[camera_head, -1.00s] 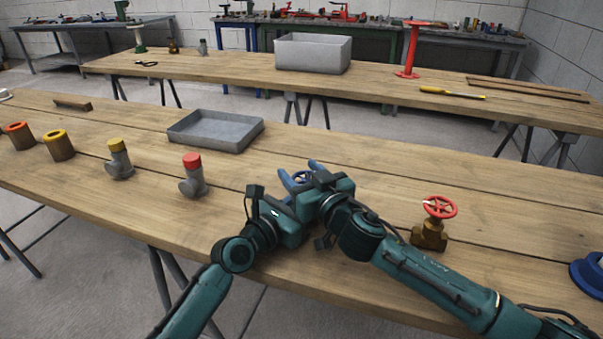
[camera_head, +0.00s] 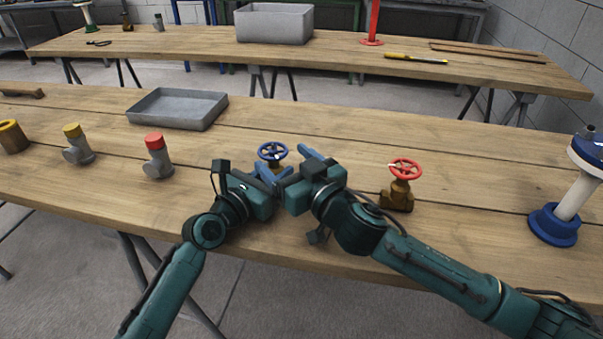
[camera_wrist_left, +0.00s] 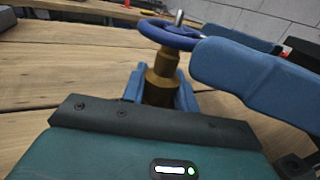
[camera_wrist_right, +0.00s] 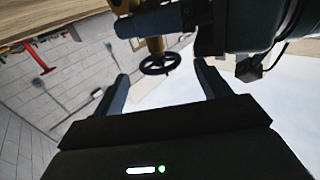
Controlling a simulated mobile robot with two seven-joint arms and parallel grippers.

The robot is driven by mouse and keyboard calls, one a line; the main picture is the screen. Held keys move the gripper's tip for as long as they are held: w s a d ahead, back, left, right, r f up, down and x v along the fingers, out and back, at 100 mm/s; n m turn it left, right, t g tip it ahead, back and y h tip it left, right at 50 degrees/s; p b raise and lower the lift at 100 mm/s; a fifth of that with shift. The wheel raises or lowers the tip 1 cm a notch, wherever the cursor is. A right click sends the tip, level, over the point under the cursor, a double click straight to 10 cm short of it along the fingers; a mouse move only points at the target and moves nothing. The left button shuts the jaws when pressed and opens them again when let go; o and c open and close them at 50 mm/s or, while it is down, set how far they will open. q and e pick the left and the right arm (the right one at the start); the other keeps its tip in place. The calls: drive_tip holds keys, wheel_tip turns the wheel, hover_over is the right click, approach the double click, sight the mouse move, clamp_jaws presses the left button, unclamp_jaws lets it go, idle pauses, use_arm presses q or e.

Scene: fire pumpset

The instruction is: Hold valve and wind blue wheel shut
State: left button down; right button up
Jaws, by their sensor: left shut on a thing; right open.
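The valve with the blue wheel (camera_head: 272,152) stands in front of my grippers; its lower part is mostly hidden in the head view. In the left wrist view its brass body (camera_wrist_left: 163,80) is upright between the fingers of my left gripper (camera_wrist_left: 162,92), which is shut on it below the blue wheel (camera_wrist_left: 170,33). My right gripper (camera_head: 300,165) is open to the right of the wheel. In the right wrist view its fingers (camera_wrist_right: 162,85) are spread to either side of the wheel (camera_wrist_right: 160,64), which appears beyond them. I see no clear contact there.
A brass valve with a red wheel (camera_head: 402,180) stands right of my right arm. A red-capped fitting (camera_head: 158,155), a yellow-capped fitting (camera_head: 77,145) and a grey tray (camera_head: 178,108) are left. A blue-based stand (camera_head: 555,225) is far right.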

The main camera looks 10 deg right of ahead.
drive_tip(key=v, duration=0.5)
drive_tip(key=shift+s+d, duration=0.1)
drive_tip(key=shift+s, duration=0.1)
drive_tip(key=shift+r, duration=0.1)
